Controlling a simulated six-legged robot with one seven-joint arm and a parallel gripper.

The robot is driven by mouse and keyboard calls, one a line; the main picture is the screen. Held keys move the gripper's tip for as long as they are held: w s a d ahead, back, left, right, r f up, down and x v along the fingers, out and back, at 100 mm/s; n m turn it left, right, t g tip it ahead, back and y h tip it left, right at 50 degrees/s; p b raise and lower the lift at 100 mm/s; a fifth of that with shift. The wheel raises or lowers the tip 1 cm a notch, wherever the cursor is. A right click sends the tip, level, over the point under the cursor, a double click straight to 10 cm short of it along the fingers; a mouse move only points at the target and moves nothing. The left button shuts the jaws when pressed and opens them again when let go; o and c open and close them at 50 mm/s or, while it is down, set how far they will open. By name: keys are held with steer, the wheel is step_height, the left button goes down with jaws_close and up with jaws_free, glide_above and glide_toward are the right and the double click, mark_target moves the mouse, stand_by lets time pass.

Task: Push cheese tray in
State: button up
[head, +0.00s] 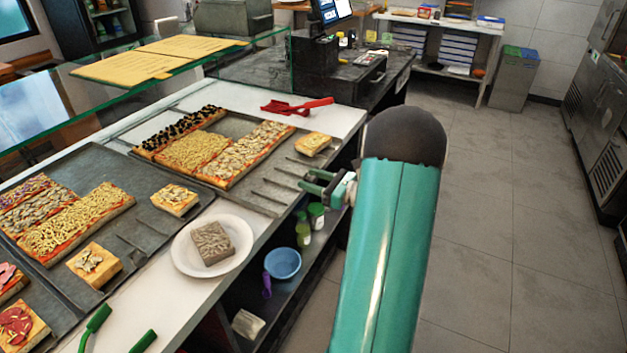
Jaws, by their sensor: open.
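A dark metal tray (262,193) lies on the far part of the counter. It bears long pizza strips: one with dark topping, a yellow cheese-like one (192,152), and one with pale slices. A small square piece (313,143) sits near its right end. A second dark tray (140,205) lies nearer, with more pizza. Which one is the cheese tray is not clear.
A red utensil (297,106) lies behind the far tray. A glass panel (130,75) runs behind. Shelves below hold a blue bowl (283,264). Floor at right is clear.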

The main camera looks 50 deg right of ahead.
mark_target(253, 160)
jaws_close()
steer(key=x, duration=2)
steer(key=shift+f, duration=0.1)
jaws_free()
steer(key=v, duration=1.4)
